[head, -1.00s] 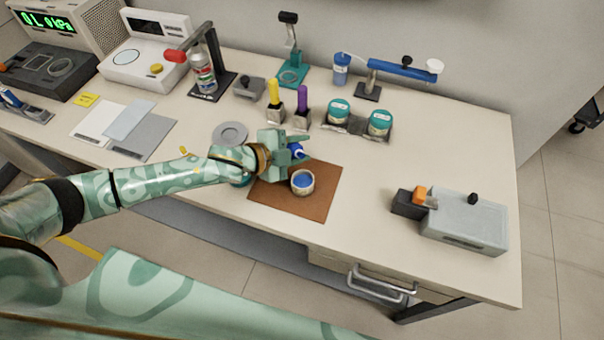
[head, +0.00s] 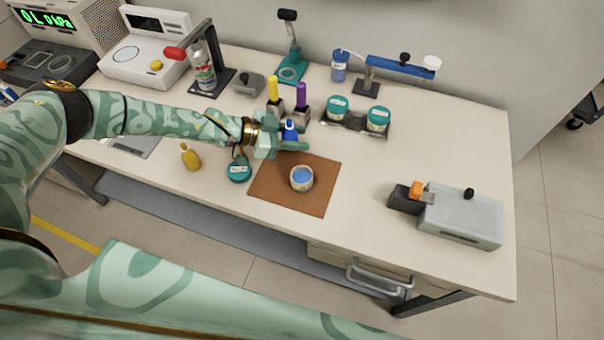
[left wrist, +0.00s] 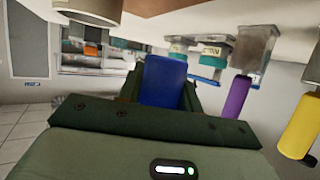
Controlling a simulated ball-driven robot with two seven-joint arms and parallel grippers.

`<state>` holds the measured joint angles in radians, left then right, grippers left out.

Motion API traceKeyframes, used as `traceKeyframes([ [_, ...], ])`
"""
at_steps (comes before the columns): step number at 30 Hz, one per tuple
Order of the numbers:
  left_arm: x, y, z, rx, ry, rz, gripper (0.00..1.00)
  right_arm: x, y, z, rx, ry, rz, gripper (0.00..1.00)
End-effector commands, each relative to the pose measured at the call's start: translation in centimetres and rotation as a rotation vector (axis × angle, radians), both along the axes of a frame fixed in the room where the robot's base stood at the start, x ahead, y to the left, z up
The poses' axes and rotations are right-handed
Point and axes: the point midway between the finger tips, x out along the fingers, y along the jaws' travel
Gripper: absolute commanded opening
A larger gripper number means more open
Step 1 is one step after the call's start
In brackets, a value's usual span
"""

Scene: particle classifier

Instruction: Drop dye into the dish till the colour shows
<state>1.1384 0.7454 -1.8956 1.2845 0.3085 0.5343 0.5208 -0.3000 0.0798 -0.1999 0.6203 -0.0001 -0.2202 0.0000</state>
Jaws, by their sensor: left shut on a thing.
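A small pale dish (head: 302,186) with blue contents stands on a brown mat (head: 318,205) in the head view. My left gripper (head: 291,138) is shut on a blue dropper bottle (head: 290,127), behind and slightly left of the dish and apart from it. The blue bottle also shows between the fingers in the left wrist view (left wrist: 164,82). A yellow-topped bottle (head: 273,90) and a purple-topped bottle (head: 301,97) stand just behind the gripper. Part of the held bottle is hidden by the fingers. My right gripper is not in view.
Two teal-lidded jars (head: 337,107) stand in a metal holder behind the mat. A teal-lidded jar (head: 239,171) and a small yellow bottle (head: 191,157) are left of the mat. A grey box device (head: 462,216) stands at right. The table between is clear.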

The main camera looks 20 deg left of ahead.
Motion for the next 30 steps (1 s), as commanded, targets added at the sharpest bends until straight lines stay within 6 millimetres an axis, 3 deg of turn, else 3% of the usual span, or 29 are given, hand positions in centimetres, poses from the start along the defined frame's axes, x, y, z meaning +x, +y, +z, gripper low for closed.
traceKeyframes([
  [5, 0.1, 0.0, 1.1, -0.015, 0.016, -0.001, 0.12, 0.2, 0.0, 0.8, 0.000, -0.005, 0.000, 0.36],
  [15, 0.0, 0.0, 5.0, -0.014, 0.014, -0.001, 0.12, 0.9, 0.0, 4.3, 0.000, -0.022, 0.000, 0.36],
  [30, 0.0, 0.0, 5.0, -0.014, 0.016, -0.001, 0.12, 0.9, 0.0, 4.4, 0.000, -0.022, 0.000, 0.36],
])
